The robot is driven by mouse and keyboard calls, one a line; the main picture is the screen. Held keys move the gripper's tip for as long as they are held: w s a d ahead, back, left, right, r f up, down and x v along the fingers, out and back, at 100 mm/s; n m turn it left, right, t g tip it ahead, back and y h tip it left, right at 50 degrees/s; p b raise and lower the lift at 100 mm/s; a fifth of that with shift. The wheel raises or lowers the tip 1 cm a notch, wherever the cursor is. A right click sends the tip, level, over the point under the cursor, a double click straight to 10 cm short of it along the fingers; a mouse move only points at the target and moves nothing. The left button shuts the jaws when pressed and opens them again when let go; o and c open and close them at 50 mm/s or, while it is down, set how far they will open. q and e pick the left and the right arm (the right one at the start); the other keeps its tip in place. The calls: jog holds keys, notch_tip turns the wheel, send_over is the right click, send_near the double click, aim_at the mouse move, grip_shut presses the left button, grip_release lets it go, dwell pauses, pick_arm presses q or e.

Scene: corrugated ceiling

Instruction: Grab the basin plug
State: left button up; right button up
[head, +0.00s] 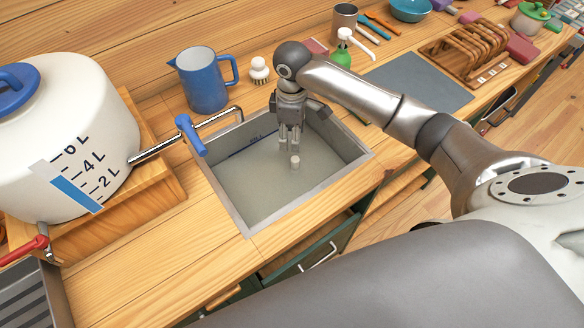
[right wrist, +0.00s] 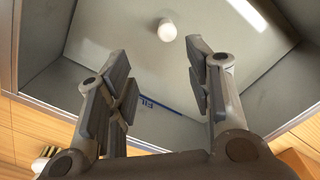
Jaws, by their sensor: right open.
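The basin plug (head: 295,162), a small pale knob, stands on the floor of the grey sink basin (head: 235,203). In the right wrist view the plug (right wrist: 167,30) shows as a round white knob just beyond the fingertips, roughly between them. My right gripper (head: 289,147) points down into the basin with its fingers above and close to the plug. It is open and empty in the right wrist view (right wrist: 157,55), and no contact with the plug shows. My left gripper is not in view.
A tap with a blue lever (head: 190,135) reaches over the basin's left edge. A big white pot (head: 75,135) stands left, and a blue jug (head: 203,80) behind. A brush (head: 259,70) and green soap bottle (head: 341,53) stand near the back rim. Basin walls surround my fingers.

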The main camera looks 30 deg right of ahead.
aim_at(295, 159)
jog(key=f, duration=0.3)
jog(key=shift+s+f, duration=0.35)
jog(key=shift+s, duration=0.05)
jog(key=f, duration=0.1)
jog(key=f+p, duration=0.1)
jog(key=f, duration=0.1)
jog(key=s+f+p, duration=0.1)
jog(key=f, duration=0.1)
jog(key=shift+d+f, duration=0.1)
jog(key=shift+f, duration=0.15)
jog(key=shift+w+f, duration=0.1)
jog(key=shift+f, duration=0.15)
grip_shut()
